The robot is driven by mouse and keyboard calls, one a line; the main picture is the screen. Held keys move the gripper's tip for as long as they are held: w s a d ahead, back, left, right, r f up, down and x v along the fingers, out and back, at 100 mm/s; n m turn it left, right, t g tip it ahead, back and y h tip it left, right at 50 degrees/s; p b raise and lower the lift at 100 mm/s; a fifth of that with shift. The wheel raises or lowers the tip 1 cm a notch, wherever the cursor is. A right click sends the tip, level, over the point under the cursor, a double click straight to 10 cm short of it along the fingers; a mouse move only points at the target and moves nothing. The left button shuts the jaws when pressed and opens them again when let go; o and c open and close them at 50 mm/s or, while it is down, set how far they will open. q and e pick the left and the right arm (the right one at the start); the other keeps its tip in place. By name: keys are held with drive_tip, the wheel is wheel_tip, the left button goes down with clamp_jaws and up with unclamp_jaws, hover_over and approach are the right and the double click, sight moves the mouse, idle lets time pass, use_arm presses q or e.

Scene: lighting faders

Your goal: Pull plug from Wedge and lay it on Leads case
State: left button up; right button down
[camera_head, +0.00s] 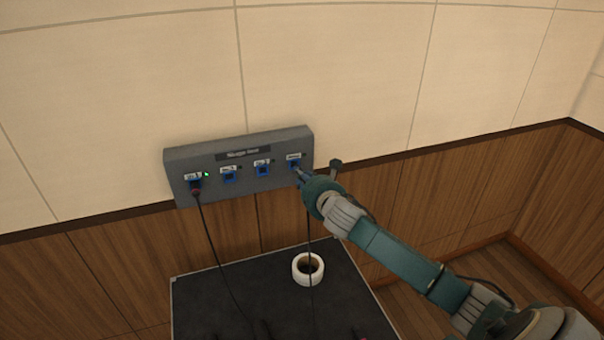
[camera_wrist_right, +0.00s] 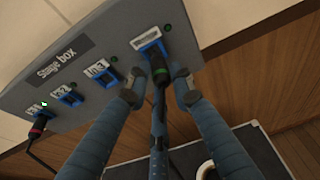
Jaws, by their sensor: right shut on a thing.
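The grey stage box (camera_head: 240,184) on the wall has a row of blue sockets; the rightmost one (camera_wrist_right: 150,42) carries a label I cannot read clearly. A black plug with a green band (camera_wrist_right: 160,72) is at that socket, its front end at or in the opening, and its cable hangs down. My right gripper (camera_head: 300,176) is at this socket, its two fingers either side of the plug in the wrist view (camera_wrist_right: 160,90), shut on it. The black-topped case (camera_head: 215,300) with a pale metal edge is below the box. My left gripper is out of view.
A red-banded plug (camera_head: 196,188) sits in the leftmost socket; its cable (camera_head: 218,255) runs down over the case. The two middle sockets are empty. A white tape roll (camera_head: 308,269) lies on the case top, with bare surface left of it.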

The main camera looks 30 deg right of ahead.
drive_tip(key=shift+s+a+p, duration=0.2)
drive_tip(key=shift+s+p, duration=0.05)
drive_tip(key=shift+s, duration=0.4)
drive_tip(key=shift+s+a+p, duration=0.15)
drive_tip(key=shift+s+p, duration=0.1)
drive_tip(key=shift+s, duration=0.4)
